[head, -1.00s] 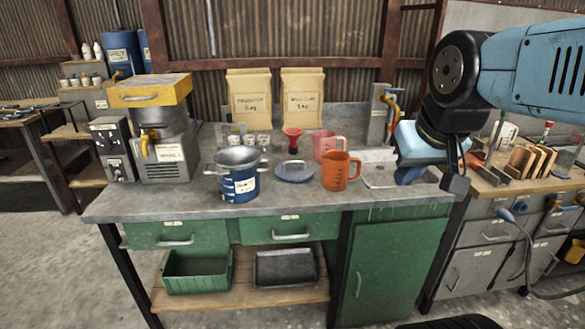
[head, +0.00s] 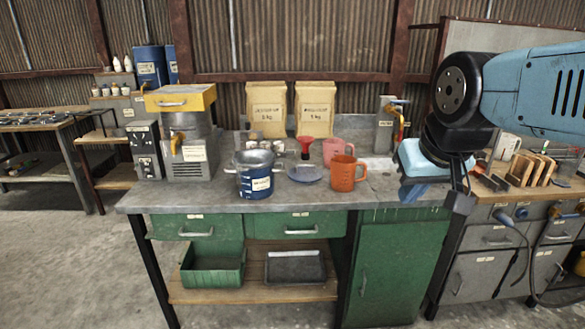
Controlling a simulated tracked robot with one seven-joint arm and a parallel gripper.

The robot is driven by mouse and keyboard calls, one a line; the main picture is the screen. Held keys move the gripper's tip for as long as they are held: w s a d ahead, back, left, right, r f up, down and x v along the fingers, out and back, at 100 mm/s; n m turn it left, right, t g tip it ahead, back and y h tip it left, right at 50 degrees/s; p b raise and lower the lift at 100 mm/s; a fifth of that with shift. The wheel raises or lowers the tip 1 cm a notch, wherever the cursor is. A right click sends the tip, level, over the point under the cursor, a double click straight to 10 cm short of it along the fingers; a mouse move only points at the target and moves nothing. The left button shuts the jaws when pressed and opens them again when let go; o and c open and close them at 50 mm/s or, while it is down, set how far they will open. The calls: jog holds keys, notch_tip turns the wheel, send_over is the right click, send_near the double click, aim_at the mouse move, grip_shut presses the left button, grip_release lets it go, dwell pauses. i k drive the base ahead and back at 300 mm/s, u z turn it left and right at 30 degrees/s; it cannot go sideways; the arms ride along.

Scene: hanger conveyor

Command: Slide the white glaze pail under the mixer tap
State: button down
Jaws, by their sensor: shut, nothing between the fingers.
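The pail (head: 257,185) is blue with a white label, whose text is too small to read surely. It stands upright on the grey counter, with a grey metal pan-like top on it. The mixer (head: 188,150) is a grey machine with a yellow top, to the left of the pail. Its yellow tap (head: 176,143) faces the front left, and the pail is apart from it, to the right. My gripper (head: 461,203) hangs at the right, in front of the counter's right end, far from the pail. It is shut and empty; its fingertips are small and dark.
A blue-grey plate (head: 304,174), an orange jug (head: 347,174), a pink jug (head: 337,148) and a red funnel (head: 305,146) stand right of the pail. A grey switch box (head: 146,151) stands left of the mixer. The counter front (head: 200,203) below the tap looks clear.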

aim_at(257, 184)
jog(key=u, duration=0.05)
jog(key=i, duration=0.9)
jog(key=z, duration=0.05)
